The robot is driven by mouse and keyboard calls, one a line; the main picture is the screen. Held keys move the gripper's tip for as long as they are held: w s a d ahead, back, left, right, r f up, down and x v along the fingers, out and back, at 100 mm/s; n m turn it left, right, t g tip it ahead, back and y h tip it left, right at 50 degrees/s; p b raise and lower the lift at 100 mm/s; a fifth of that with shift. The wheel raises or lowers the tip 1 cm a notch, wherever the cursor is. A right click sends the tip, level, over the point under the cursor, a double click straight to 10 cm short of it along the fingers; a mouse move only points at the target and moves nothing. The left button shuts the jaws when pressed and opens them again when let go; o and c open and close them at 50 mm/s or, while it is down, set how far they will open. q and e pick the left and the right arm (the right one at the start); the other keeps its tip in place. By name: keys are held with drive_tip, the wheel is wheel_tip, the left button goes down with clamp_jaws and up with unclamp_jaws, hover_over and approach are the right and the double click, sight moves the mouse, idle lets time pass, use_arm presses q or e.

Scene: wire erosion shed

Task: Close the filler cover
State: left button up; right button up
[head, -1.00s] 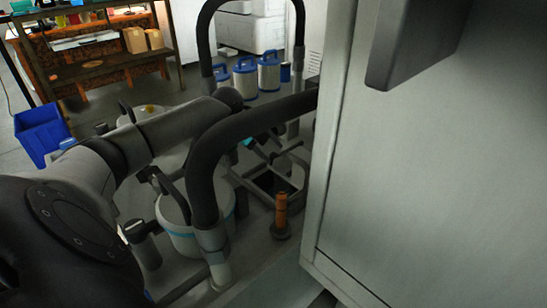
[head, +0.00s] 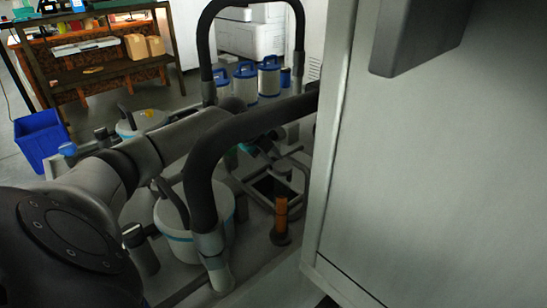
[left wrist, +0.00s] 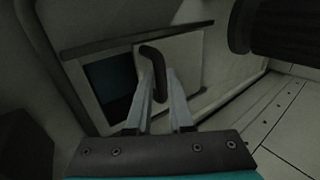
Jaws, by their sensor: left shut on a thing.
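In the left wrist view, the filler cover (left wrist: 185,75) is a pale grey panel with a dark curved handle (left wrist: 152,60). It lies over part of a framed opening, and a dark gap (left wrist: 112,78) shows on its left. My left gripper (left wrist: 160,88) has its fingers on either side of the handle and is shut on it. In the head view, my left arm reaches behind a black hoop rail to the square filler frame (head: 290,165), where a dark opening shows. The left fingers are mostly hidden there. My right gripper is not in view.
The thick black hoop rail (head: 202,170) stands close in front of my left arm. A large grey cabinet (head: 430,170) blocks the right side. An orange-brown post (head: 281,215) stands near the filler frame, and a white lidded bucket (head: 225,215) stands left of it.

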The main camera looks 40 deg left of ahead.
use_arm(q)
clamp_jaws()
idle(0.6)
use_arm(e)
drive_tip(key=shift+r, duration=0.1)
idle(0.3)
